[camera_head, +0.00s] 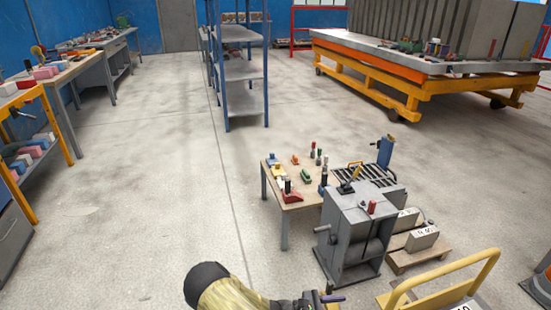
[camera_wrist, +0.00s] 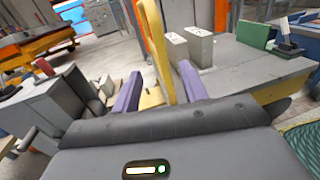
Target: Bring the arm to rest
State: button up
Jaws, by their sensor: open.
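My gripper (camera_wrist: 160,72) shows in the wrist view as two purple fingers spread wide apart. Its jaws are open. A yellow handle bar (camera_wrist: 152,35) crosses the gap between them in the picture; I cannot tell how far beyond the fingertips it is. No object is visibly held. In the head view my gripper (camera_head: 325,298) is at the bottom edge, low in the picture, left of the yellow trolley handle (camera_head: 445,270). My arm comes in from the bottom, partly cut off by the frame.
A grey machine (camera_head: 355,235) stands just beyond my gripper, beside a small wooden table (camera_head: 292,203) with tools. Pale blocks (camera_head: 422,239) lie on a pallet to its right. A blue shelf rack (camera_head: 240,75) and an orange-framed platform (camera_head: 425,85) stand farther back. Open floor (camera_head: 150,190) lies left.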

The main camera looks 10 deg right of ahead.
jog(key=s+a+r+m+t+y, duration=0.1)
jog(key=s+a+r+m+y, duration=0.25)
jog(key=r+m+y, duration=0.35)
jog(key=s+a+r+m+t+y, duration=0.15)
jog(key=a+r+m+y, duration=0.3)
jog(key=r, duration=0.45)
jog(key=s+a+r+m+t+y, duration=0.1)
jog(key=s+a+r+m+y, duration=0.2)
jog(key=r+m+y, duration=0.4)
notch_tip(320, 180, up, 26)
jog(key=n+p, duration=0.1)
jog(key=p, duration=2.4)
jog(key=shift+s+d+r, duration=0.15)
jog(key=shift+d, duration=0.05)
jog(key=shift+h, duration=0.25)
jog(key=shift+c, duration=0.7)
